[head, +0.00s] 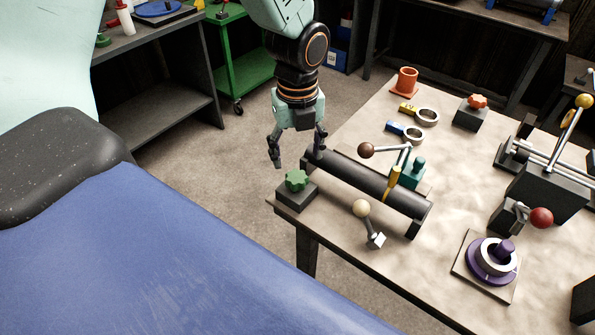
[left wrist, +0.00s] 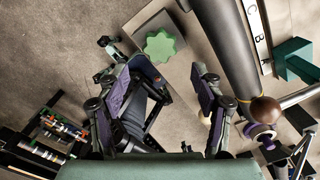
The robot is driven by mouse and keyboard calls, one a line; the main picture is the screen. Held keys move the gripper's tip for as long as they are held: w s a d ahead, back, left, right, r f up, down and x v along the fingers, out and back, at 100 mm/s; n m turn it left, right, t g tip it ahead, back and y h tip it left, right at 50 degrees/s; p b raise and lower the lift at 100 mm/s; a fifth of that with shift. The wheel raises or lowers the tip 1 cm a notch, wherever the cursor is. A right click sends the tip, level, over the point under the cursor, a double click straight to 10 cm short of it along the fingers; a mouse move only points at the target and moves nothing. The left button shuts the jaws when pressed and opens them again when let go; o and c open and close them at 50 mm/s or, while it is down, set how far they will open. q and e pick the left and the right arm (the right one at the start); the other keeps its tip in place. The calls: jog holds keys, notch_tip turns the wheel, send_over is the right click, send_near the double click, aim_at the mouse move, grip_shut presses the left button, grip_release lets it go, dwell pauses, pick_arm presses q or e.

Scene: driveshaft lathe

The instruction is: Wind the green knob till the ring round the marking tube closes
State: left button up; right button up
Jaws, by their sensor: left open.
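The green knob (head: 298,180), a lobed star shape, sits on a dark block (head: 294,196) at the table's near left corner. It also shows in the left wrist view (left wrist: 161,45), ahead of the fingers. My left gripper (head: 298,156) is open and empty above and behind the knob, apart from it. It also shows in the left wrist view (left wrist: 172,82). A long dark tube (head: 362,178), likely the marking tube, lies beside the knob. A yellow piece (head: 391,184) sits on it; I cannot tell whether this is the ring or how closed it is. My right gripper is out of view.
A brown-balled lever (head: 366,150) with a teal block and a cream-balled lever (head: 361,208) flank the tube. An orange knob (head: 477,101), loose rings (head: 427,116) and a purple fixture (head: 493,258) stand farther off. Open floor lies left of the table.

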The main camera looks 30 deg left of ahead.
aim_at(296, 176)
pick_arm(q)
jog(key=f, duration=0.5)
jog(key=shift+w+a+f+b, duration=0.15)
jog(key=shift+a+f+b, duration=0.15)
jog(key=shift+a+f, duration=0.1)
jog(key=shift+d+f, duration=0.3)
jog(key=shift+f, duration=0.2)
jog(key=shift+a, duration=0.2)
jog(key=shift+f, duration=0.1)
jog(key=shift+c, duration=1.1)
jog(key=shift+d, duration=0.15)
jog(key=c, duration=0.9)
